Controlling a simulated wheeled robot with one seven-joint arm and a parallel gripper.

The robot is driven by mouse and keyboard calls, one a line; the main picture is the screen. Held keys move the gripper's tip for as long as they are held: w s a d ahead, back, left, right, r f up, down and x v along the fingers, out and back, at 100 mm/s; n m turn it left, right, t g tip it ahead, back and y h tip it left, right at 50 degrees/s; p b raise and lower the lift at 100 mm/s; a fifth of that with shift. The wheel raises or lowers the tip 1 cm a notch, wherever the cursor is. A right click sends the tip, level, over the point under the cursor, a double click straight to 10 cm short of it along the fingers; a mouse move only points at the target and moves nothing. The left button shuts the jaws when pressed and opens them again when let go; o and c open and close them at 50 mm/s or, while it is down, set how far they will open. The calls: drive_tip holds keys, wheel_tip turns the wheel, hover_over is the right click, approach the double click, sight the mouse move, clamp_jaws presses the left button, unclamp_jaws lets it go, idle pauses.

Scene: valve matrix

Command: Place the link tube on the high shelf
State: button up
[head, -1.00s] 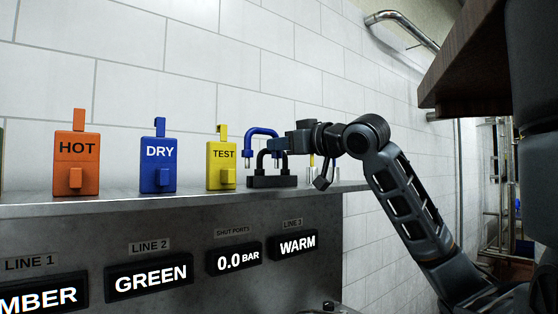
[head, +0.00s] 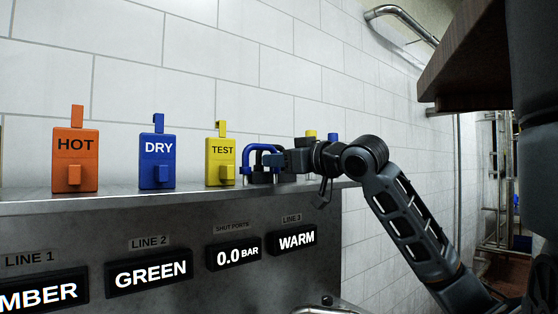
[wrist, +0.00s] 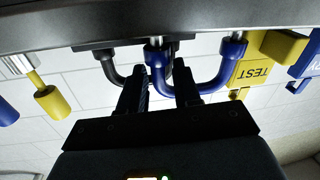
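The link tube (head: 262,148) is a blue U-shaped tube with its legs pointing down. It is at the right part of the high shelf (head: 190,197), with its leg ends close to the shelf top. I cannot tell whether they touch it. My gripper (head: 280,160) comes from the right and is shut on the tube. In the upside-down wrist view, the tube (wrist: 208,87) runs between and beside my fingers (wrist: 160,88), which partly hide it. A black U-shaped tube (wrist: 110,68) on a dark base stands close beside it, mostly hidden in the head view.
Yellow TEST (head: 220,160), blue DRY (head: 157,165) and orange HOT (head: 75,165) blocks stand left of the tube. Yellow (head: 311,135) and blue (head: 333,136) knobs show behind my wrist. Display panels (head: 232,256) line the front below the shelf. A brown wooden overhang (head: 465,75) is at upper right.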

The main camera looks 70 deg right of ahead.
drive_tip(key=shift+o, duration=0.6)
drive_tip(key=shift+r, duration=0.3)
drive_tip(key=b+v, duration=0.2)
drive_tip(key=v, duration=1)
drive_tip(key=shift+w+f, duration=0.1)
drive_tip(key=shift+f, duration=0.1)
